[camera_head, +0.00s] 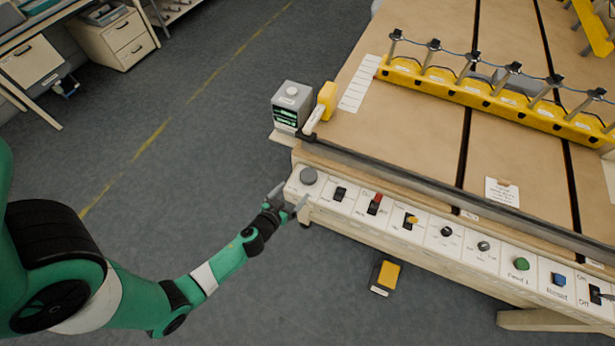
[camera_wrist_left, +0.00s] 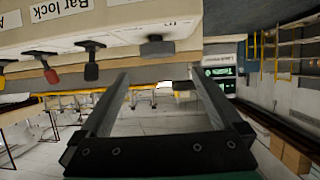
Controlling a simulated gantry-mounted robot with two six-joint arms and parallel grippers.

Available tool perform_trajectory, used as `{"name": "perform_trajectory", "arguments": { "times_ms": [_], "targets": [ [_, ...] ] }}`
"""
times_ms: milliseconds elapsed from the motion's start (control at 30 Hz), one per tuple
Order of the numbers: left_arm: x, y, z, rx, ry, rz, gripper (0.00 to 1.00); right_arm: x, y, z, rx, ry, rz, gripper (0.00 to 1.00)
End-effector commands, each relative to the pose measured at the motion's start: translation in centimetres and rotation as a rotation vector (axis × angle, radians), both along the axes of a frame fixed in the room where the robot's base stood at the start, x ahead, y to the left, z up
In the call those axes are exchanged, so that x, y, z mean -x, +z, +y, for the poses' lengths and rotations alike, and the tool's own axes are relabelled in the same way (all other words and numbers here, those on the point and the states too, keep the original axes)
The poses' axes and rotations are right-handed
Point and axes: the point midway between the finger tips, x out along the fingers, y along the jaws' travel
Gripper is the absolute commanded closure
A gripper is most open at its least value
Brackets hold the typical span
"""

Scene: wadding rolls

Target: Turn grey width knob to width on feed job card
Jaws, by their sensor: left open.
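A round grey knob (camera_head: 308,176) sits at the left end of the control panel (camera_head: 365,217). I take it for the width knob. In the left wrist view the knob (camera_wrist_left: 157,47) shows upside down, above the gap between the fingertips. My left gripper (camera_head: 291,197) is open and empty, just to the left and front of the knob, and looks apart from it. A small white card (camera_head: 502,190) with unreadable print lies on the brown table; it may be the job card. A grey box with a green-lit display (camera_head: 286,117) stands behind the knob. My right gripper is not in view.
Right of the knob are several switches, including a red one (camera_head: 375,203), a green button (camera_head: 521,264) and a blue button (camera_head: 558,279). A yellow pedal (camera_head: 387,274) lies on the floor. A yellow rail (camera_head: 480,92) crosses the table.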

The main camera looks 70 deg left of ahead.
Motion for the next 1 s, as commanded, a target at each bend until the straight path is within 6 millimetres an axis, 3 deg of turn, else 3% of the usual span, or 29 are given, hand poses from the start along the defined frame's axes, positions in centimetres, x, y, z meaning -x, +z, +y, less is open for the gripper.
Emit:
{"name": "perform_trajectory", "arguments": {
  "times_ms": [167, 600, 1000],
  "targets": [
    [-1.2, -0.5, 0.8, -0.001, -0.001, -0.003, 0.0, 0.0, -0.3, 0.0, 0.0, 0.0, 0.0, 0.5],
    [-7.7, -4.1, 5.9, -0.002, -0.001, -0.003, 0.0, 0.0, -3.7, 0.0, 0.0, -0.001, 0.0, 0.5],
    [-8.6, -4.2, 6.5, -0.001, -0.002, -0.002, 0.0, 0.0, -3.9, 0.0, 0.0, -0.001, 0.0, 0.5]
  ]
}}
